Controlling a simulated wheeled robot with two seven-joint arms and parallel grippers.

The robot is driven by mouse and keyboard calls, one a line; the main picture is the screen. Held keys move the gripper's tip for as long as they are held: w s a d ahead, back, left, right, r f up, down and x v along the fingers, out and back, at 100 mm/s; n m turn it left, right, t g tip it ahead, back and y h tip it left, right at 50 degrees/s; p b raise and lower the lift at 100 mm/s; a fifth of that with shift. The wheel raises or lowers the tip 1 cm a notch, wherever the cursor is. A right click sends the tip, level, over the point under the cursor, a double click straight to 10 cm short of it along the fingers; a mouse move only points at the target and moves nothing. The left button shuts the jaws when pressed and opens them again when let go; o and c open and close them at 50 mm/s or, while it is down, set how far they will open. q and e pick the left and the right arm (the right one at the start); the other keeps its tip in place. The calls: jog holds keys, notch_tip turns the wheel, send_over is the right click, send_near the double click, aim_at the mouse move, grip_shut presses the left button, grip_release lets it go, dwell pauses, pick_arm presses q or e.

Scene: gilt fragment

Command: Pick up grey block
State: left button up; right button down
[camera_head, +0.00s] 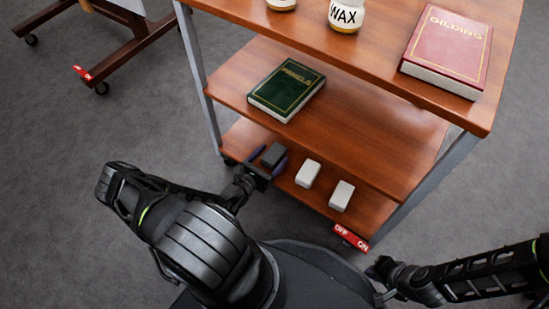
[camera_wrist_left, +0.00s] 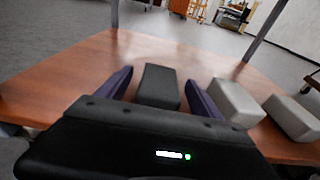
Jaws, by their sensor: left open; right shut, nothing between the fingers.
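A dark grey block (camera_head: 273,155) lies on the bottom shelf of the wooden cart, leftmost in a row of three blocks. It also shows in the left wrist view (camera_wrist_left: 158,86). My left gripper (camera_head: 268,163) is open, with one purple finger on each side of the dark block. Small gaps show between the block and both fingers in the left wrist view, so it is not gripped. My right gripper (camera_head: 383,268) is shut and empty at the lower right, away from the cart's shelves.
Two pale blocks, a middle one (camera_head: 308,173) and a right one (camera_head: 342,195), lie right of the left gripper. The middle shelf (camera_head: 365,130) overhangs behind and carries a green book (camera_head: 287,90). The top shelf holds a red book (camera_head: 448,48) and a wax jar (camera_head: 346,15).

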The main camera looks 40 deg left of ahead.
aim_at(275, 153)
pick_arm(q)
jog(key=shift+w+f, duration=0.1)
jog(key=shift+w, duration=0.85)
jog(key=c, duration=1.4)
jog(key=shift+c, duration=0.2)
notch_tip(275, 153, up, 10)
jog(key=p, duration=0.5)
jog(key=shift+p, duration=0.3)
